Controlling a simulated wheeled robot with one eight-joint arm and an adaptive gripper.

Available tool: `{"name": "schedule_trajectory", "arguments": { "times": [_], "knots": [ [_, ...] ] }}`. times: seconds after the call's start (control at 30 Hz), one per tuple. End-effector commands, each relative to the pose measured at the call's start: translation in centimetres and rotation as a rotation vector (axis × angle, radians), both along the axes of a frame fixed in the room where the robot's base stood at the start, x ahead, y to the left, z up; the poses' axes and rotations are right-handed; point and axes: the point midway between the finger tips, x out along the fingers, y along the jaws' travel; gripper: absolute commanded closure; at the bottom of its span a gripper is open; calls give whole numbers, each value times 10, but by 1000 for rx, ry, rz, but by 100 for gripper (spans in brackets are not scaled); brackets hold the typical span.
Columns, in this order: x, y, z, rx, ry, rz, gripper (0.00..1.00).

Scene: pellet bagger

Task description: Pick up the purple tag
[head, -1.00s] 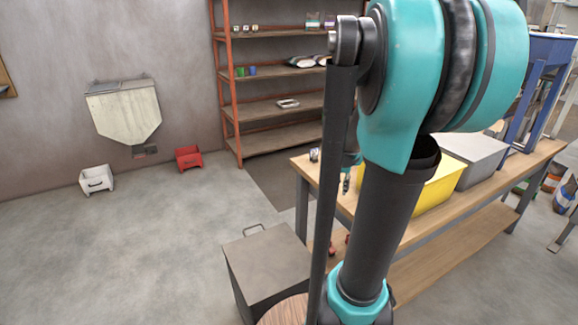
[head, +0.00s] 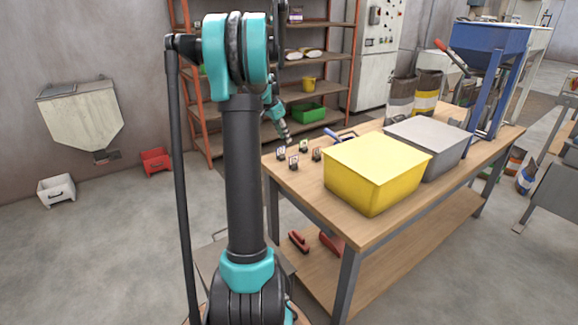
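Several small dark holders with pale tag faces stand on the near left end of the wooden workbench (head: 300,191). The left one (head: 281,153) has a face that may be purple, but it is too small to be sure. Another holder (head: 304,146) looks greenish, and one (head: 293,162) stands nearest the front. My gripper (head: 286,142) hangs behind my arm, just above and beside the left holder in the picture. It looks apart from the holders. Its fingers are too small to show whether they are open or shut.
A yellow bin (head: 372,180) and a grey bin (head: 428,148) stand on the bench right of the holders. A blue-handled tool (head: 340,135) lies behind them. Red-handled tools (head: 299,241) lie on the lower shelf. A shelf rack (head: 207,130) stands behind.

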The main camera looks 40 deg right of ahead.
Motion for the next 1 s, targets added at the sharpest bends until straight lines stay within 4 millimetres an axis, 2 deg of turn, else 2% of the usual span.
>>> {"name": "schedule_trajectory", "arguments": {
  "times": [0.1, 0.3, 0.67, 1.0],
  "knots": [
    [-1, -10, -23, 0, 0, -1, 71],
    [-2, -22, -54, 0, -1, 1, 71],
    [-3, -30, -76, 0, 0, 2, 71],
    [-3, -45, -115, 0, 0, 2, 71]
  ]
}}
